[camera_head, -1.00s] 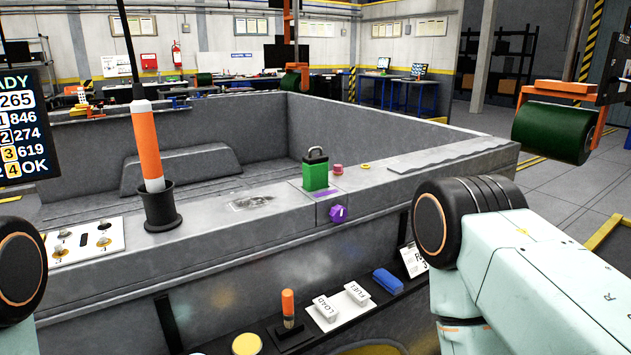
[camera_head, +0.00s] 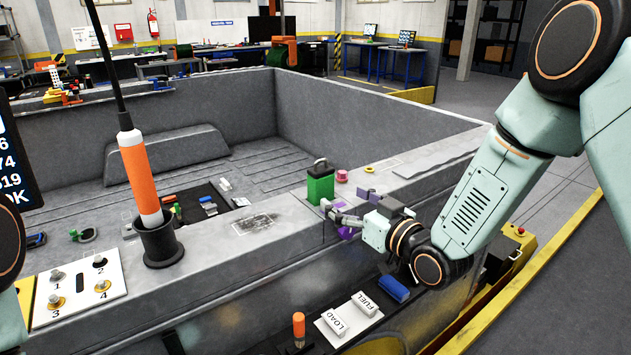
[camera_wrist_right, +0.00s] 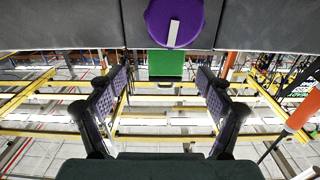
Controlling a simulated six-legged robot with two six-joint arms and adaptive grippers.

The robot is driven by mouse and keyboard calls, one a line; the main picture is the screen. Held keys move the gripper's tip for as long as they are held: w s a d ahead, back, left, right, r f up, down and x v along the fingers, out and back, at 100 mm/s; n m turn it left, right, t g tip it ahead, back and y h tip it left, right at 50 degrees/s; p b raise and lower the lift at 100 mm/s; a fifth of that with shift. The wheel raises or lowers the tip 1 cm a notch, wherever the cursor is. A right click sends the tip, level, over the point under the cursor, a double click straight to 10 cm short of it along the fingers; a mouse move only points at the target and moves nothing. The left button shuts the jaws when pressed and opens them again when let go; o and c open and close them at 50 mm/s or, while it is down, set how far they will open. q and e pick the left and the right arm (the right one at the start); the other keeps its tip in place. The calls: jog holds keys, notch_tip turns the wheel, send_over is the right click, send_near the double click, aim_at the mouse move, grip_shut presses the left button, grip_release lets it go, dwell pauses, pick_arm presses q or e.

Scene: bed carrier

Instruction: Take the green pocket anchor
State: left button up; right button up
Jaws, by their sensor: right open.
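The green pocket anchor (camera_head: 320,189) is a green block with a dark loop handle on top. It stands upright on the grey bed rim, above the purple knob (camera_head: 345,233) on the front wall. My right gripper (camera_head: 347,204) is open and empty, just right of the anchor and close to it; I cannot tell whether they touch. In the right wrist view, the green block (camera_wrist_right: 165,64) shows beyond the open fingers (camera_wrist_right: 165,95), roughly between them, with the purple knob (camera_wrist_right: 174,22) above it. Only a joint of my left arm shows at the left edge; its gripper is out of view.
An orange-banded pole stands in a black holder (camera_head: 161,243) left of the anchor. A numbered switch plate (camera_head: 80,286) is at the left. A pink button (camera_head: 342,176) and yellow ring (camera_head: 369,169) sit behind. LOAD and FUEL blocks (camera_head: 346,319) lie on a lower shelf.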

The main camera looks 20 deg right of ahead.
aim_at(325, 185)
jog(key=shift+w+r, duration=0.35)
jog(key=shift+r, duration=0.15)
jog(key=shift+w+a+r, duration=0.25)
jog(key=shift+w+a, duration=0.3)
jog(key=shift+a, duration=0.1)
jog(key=x, duration=0.3)
jog(key=f+x, duration=0.1)
jog(key=x, duration=0.1)
jog(key=shift+w+a, duration=0.15)
jog(key=shift+a+r, duration=0.1)
jog(key=shift+r, duration=0.2)
jog(key=shift+w+f, duration=0.1)
jog(key=shift+f, duration=0.1)
jog(key=c, duration=0.3)
jog(key=shift+r, duration=0.15)
jog(key=c, duration=1.1)
jog(key=shift+c, duration=0.4)
